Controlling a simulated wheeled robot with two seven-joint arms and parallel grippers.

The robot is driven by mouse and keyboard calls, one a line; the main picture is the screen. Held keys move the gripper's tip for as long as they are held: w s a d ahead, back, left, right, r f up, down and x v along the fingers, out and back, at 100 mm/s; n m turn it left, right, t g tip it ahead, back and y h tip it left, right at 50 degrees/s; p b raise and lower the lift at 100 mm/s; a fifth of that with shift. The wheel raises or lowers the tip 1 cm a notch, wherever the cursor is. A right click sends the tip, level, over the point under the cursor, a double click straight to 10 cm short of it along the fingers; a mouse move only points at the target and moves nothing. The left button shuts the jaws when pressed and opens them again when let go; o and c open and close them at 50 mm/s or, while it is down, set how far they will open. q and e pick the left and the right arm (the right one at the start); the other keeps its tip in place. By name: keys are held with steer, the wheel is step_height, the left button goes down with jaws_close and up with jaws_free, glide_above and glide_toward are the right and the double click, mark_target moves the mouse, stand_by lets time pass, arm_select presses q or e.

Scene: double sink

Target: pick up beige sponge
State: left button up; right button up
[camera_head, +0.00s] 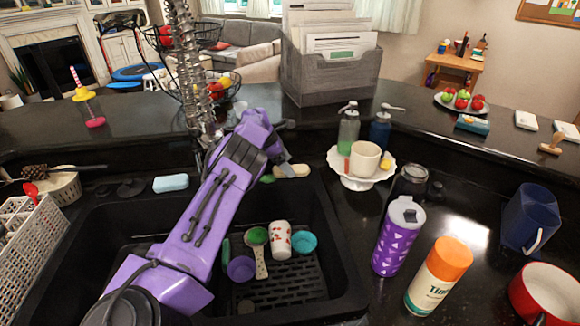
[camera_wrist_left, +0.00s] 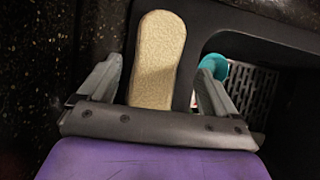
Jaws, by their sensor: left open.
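The beige sponge (camera_head: 292,171) lies on the back edge of the black sink, just right of my left gripper. In the left wrist view the sponge (camera_wrist_left: 158,58) is long with rounded ends, and its near end is between the two fingers. My left gripper (camera_wrist_left: 154,88) is open, with one finger on each side of the sponge and a gap on both sides. In the head view my left gripper (camera_head: 277,160) is small and partly hidden by my purple arm. I cannot tell whether it touches the sponge. My right gripper is in neither view.
A blue sponge (camera_head: 171,183) lies left on the sink's back edge. The sink basin holds a patterned cup (camera_head: 279,240), a teal bowl (camera_head: 303,242) and a purple cup (camera_head: 241,268). A white cake stand (camera_head: 361,180) with a mug stands right of the beige sponge. The faucet (camera_head: 190,70) rises behind my arm.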

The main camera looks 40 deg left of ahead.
arm_select(q)
steer(key=shift+w+d+f, duration=0.2)
steer(key=shift+w+f, duration=0.65)
steer(key=shift+f, duration=0.3)
steer(key=shift+s+r, duration=0.35)
steer(key=shift+s, duration=0.15)
steer(key=shift+w+f, duration=0.2)
steer(key=shift+f, duration=0.05)
steer(key=shift+c, duration=1.2)
steer(key=c, duration=0.9)
